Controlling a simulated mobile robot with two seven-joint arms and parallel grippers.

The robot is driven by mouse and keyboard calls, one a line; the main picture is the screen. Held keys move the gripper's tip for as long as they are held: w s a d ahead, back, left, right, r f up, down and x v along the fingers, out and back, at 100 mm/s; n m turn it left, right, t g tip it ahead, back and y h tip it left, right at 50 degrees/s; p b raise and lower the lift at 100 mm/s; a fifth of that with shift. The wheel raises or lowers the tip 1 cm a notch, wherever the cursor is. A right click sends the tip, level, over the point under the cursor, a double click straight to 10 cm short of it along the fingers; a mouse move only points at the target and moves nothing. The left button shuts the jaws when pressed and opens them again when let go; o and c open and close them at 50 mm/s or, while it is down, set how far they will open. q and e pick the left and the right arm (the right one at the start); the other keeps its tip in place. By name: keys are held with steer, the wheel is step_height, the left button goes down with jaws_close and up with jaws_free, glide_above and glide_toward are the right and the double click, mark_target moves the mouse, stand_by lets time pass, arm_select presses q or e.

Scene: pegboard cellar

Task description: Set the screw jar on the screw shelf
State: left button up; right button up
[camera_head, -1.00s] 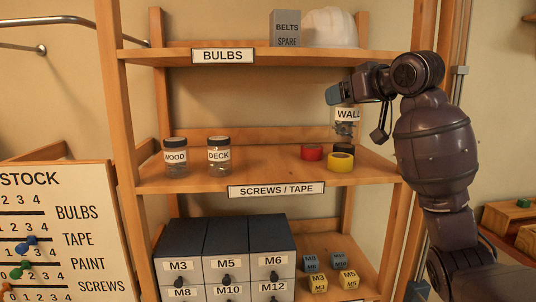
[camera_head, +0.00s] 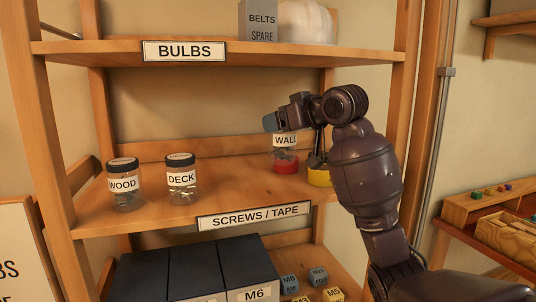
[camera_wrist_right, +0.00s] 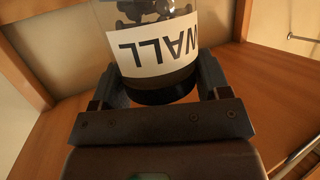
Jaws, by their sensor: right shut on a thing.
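The screw jar (camera_head: 285,153), clear with a white WALL label, is held by my right gripper (camera_head: 284,124). In the right wrist view the jar (camera_wrist_right: 152,50) has its dark lid between the two fingers, and screws show inside. The screw shelf (camera_head: 232,190) is the middle board, labelled SCREWS / TAPE. The jar hangs upright over its right part, in front of or above the red tape roll (camera_head: 286,167); I cannot tell whether its base touches anything. The WOOD jar (camera_head: 125,185) and DECK jar (camera_head: 181,180) stand on the shelf's left half. My left gripper is out of view.
A yellow tape roll (camera_head: 319,177) sits beside the red one, partly behind my arm. The BULBS shelf (camera_head: 110,48) is overhead, with a wooden post (camera_head: 401,70) at right. Bare board lies between the DECK jar and the tapes. Dark drawers (camera_head: 198,268) stand below.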

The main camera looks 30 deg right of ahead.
mark_target(293, 146)
step_height(293, 146, down, 2)
steer(key=shift+f, duration=2.1)
steer(key=o, duration=1.1)
steer(key=shift+f, duration=0.15)
steer(key=shift+o, duration=0.2)
steer(key=shift+s+d+r, duration=0.1)
steer(key=shift+s+r, duration=0.15)
steer(key=shift+s, duration=0.15)
steer(key=b+v, duration=0.1)
steer(key=v, duration=1)
steer(key=shift+b, duration=0.3)
steer(key=shift+s, duration=0.15)
